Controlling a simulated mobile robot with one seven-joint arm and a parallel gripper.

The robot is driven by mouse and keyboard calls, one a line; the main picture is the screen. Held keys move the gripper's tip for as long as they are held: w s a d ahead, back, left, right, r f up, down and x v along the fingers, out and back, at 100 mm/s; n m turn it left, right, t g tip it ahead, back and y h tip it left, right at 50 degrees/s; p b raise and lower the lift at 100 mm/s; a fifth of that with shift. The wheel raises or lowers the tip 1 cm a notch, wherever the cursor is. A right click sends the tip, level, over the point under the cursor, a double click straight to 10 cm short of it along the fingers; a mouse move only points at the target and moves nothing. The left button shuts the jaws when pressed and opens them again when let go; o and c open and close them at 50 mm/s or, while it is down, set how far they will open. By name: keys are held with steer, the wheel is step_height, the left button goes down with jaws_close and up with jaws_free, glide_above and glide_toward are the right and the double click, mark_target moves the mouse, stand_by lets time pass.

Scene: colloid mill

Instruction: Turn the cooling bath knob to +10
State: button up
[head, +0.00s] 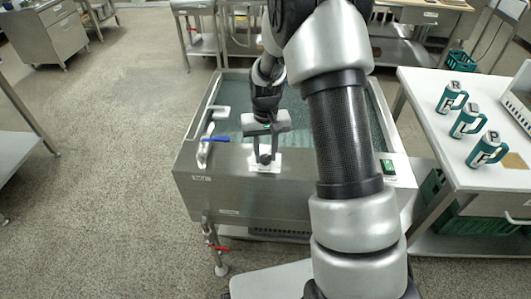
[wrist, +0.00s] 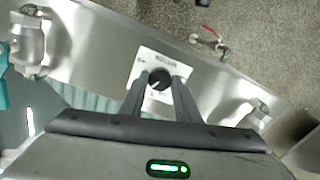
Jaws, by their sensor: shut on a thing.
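The cooling bath (head: 240,190) is a steel tank with greenish liquid, standing in the middle of the head view. Its black round knob (wrist: 160,78) sits on a white dial plate (wrist: 149,66) on the steel top panel. The knob also shows in the head view (head: 265,158). A light pointer mark shows on the knob, but the scale's numbers are too small to read. My gripper (wrist: 160,84) reaches down to the knob with one finger on each side and is shut on it. In the head view my gripper (head: 264,150) stands over the dial plate, partly hiding it.
A blue-handled tap (head: 215,139) stands left of the knob, and a red-handled valve (head: 216,247) sits below the tank. A green switch (head: 388,167) is at the panel's right.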

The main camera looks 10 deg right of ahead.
mark_target(266, 157)
steer(key=o, duration=1)
steer(key=shift+o, duration=0.2)
steer(key=shift+r, duration=0.15)
step_height(266, 157, up, 17)
steer(key=p, duration=0.3)
